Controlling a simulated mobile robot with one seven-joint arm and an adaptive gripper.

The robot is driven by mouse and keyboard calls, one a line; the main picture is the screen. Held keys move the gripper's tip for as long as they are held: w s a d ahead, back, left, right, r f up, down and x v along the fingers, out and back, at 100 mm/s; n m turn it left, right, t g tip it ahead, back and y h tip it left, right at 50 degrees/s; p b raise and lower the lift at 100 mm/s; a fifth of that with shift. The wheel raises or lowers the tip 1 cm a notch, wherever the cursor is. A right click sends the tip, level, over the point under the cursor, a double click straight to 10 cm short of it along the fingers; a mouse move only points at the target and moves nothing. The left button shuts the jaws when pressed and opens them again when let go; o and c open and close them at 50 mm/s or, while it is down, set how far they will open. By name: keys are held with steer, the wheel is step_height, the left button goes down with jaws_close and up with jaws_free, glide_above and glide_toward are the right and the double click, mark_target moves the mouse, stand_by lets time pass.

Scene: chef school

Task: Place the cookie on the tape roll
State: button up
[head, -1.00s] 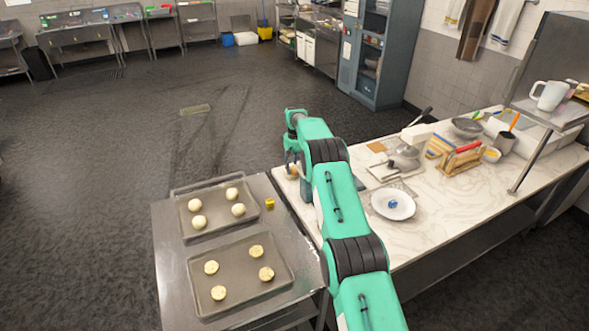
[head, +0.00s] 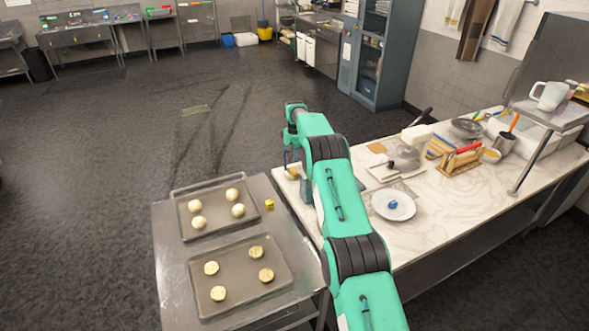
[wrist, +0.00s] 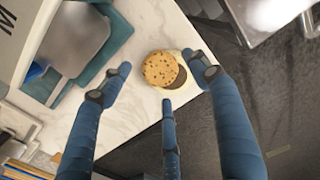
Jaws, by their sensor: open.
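The cookie (wrist: 160,68), round and tan with dark chips, lies over the left part of the tape roll (wrist: 186,82) in the wrist view. The roll is cream-coloured with a dark centre, and its right side shows beyond the cookie. It stands near the edge of the marble counter. The cookie looks to be resting on the roll, off-centre. My gripper (wrist: 165,88) is open, with its blue fingers spread around the two and apart from the cookie. In the head view my gripper (head: 291,160) is over the counter's left end, and the cookie is too small to make out clearly there.
A metal table (head: 173,268) with two trays of round dough pieces and a small yellow object (head: 270,203) stands left of the counter. A white plate (head: 408,207) and a wooden rack (head: 462,160) are on the counter. Open floor lies beyond the counter's edge.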

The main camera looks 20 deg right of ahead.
mark_target(295, 169)
step_height(295, 169, up, 9)
stand_by(0.4)
stand_by(0.5)
